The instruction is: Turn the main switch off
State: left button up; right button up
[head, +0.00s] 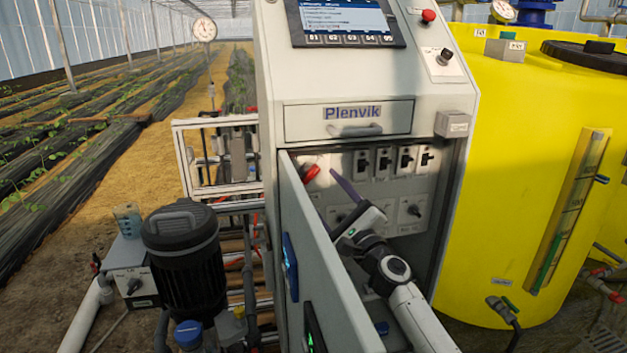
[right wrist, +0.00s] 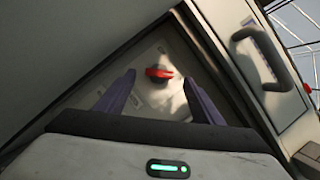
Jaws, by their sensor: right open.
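The main switch (head: 311,172) is a red rotary handle on a pale panel inside the open cabinet, at its upper left. In the right wrist view the red handle (right wrist: 159,73) lies about crosswise, between and beyond the two fingertips. My right gripper (head: 335,172) reaches into the cabinet from the lower right, just right of the switch. Its purple fingers are open and empty, and I see no contact with the handle. In the right wrist view the gripper (right wrist: 157,80) has its fingers on both sides of the handle. My left gripper is not in view.
The cabinet door (head: 318,270) stands open at the left of the opening, close to my right arm. Several black toggle switches (head: 385,161) sit right of the main switch. A drawer (head: 347,120) is above. A yellow tank (head: 500,190) stands at the right.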

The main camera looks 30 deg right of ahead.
aim_at(310, 175)
jog(key=shift+x, duration=2.4)
jog(key=c, duration=1)
